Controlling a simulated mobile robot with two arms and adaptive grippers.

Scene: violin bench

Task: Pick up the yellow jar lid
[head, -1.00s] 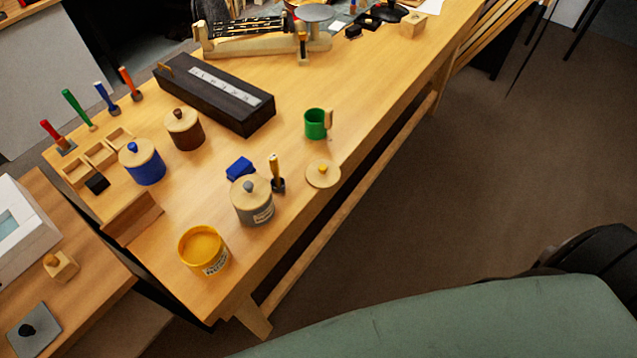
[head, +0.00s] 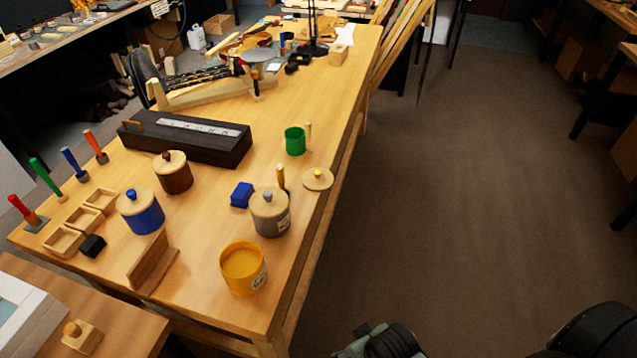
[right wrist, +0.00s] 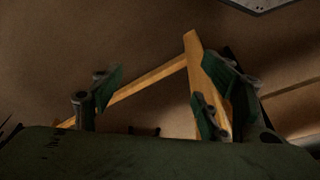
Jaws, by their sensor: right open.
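The yellow jar (head: 243,268) stands uncovered near the front end of the bench, showing its yellow contents. A loose round wooden lid with a small yellowish-brown knob (head: 317,179) lies flat near the bench's right edge, beyond the yellow jar; I take it as the yellow jar's lid. My right gripper (right wrist: 158,97) is open and empty in the right wrist view, with the floor and wooden bench legs beyond it. It is away from the lid. Dark parts of my arm show at the bottom of the head view. My left gripper is not in view.
A grey lidded jar (head: 270,213) and an upright wooden-handled tool (head: 281,178) stand just left of the lid. A green mug (head: 295,141) stands behind it. A blue block (head: 242,195), blue jar (head: 140,212) and brown jar (head: 172,173) are farther left. Floor is open right.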

